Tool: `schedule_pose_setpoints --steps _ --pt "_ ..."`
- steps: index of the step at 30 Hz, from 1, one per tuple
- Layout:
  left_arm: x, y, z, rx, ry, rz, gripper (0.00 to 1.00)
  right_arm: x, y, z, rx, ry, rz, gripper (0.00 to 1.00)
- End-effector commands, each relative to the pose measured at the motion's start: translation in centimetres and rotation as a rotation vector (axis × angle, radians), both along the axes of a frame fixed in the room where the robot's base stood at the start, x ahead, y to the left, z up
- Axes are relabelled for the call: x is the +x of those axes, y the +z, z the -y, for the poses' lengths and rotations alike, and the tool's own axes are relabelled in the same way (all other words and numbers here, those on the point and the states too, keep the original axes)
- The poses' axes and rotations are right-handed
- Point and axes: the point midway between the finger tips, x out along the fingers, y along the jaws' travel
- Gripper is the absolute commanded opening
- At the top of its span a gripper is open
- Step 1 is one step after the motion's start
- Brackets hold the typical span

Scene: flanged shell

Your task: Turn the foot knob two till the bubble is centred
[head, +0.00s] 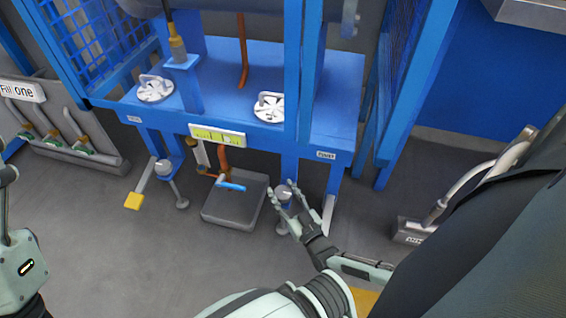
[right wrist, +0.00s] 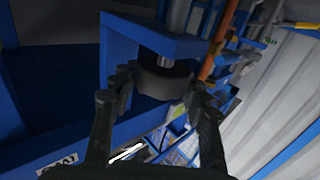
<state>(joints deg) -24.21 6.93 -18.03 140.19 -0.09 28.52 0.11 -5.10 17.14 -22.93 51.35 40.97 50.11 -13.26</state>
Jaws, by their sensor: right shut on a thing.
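The grey foot knob (head: 284,191) sits under the right front of the blue frame, beside a small white label (head: 326,155). My right gripper (head: 285,205) is at this knob, with a finger on each side. In the right wrist view the knob (right wrist: 163,82) shows as a dark round body below a metal stem, between the fingertips of my right gripper (right wrist: 162,88). The yellow-green level vial (head: 217,134) is on the frame's front edge; its bubble is too small to place surely. My left gripper is out of view.
Another foot knob (head: 163,167) is at the front left, beside a lever with a yellow end (head: 134,201). A dark grey block (head: 236,205) lies on the floor under the frame, near a blue-handled valve (head: 231,186). Open grey floor lies in front.

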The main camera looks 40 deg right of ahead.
Motion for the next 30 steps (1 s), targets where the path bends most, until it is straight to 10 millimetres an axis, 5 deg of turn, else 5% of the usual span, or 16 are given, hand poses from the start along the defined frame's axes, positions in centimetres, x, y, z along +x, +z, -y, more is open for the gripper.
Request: schedule_pose_setpoints --steps 16,17,21,30 --pt "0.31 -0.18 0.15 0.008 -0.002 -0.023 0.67 -0.02 -0.03 0.16 -0.001 -0.027 0.001 0.17" --pt "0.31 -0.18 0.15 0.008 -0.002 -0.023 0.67 -0.02 -0.03 0.16 -0.001 -0.027 0.001 0.49" --pt "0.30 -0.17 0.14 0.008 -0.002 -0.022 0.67 0.00 -0.01 0.12 -0.001 -0.026 0.001 0.67" --pt "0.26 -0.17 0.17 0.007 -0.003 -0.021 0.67 0.03 0.06 0.03 0.000 -0.025 0.001 0.67"
